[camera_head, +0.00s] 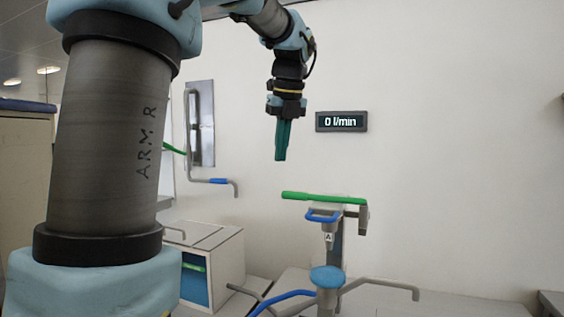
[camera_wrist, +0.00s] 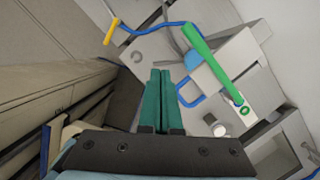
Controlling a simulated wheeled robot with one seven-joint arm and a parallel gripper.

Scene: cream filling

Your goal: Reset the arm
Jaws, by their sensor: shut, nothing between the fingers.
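My gripper (camera_head: 281,155) hangs pointing down in front of the pale wall, in the upper middle of the head view. Its two green fingers are pressed together, with nothing between them. The wrist view also shows the closed green fingers (camera_wrist: 160,100). Below and a little right of the fingertips stands the filling machine, with a green lever (camera_head: 325,198), a blue loop handle (camera_head: 323,218) and a round blue top (camera_head: 327,277). A gap separates the fingers from the green lever. The wrist view shows the green lever (camera_wrist: 212,62) to the right of the fingers.
A display (camera_head: 341,121) on the wall reads "0 l/min". A bent grey pipe with a blue sleeve (camera_head: 219,181) is mounted by a metal wall plate (camera_head: 207,125). A white cabinet (camera_head: 215,250) with a blue opening stands lower left. The wall area around my gripper is clear.

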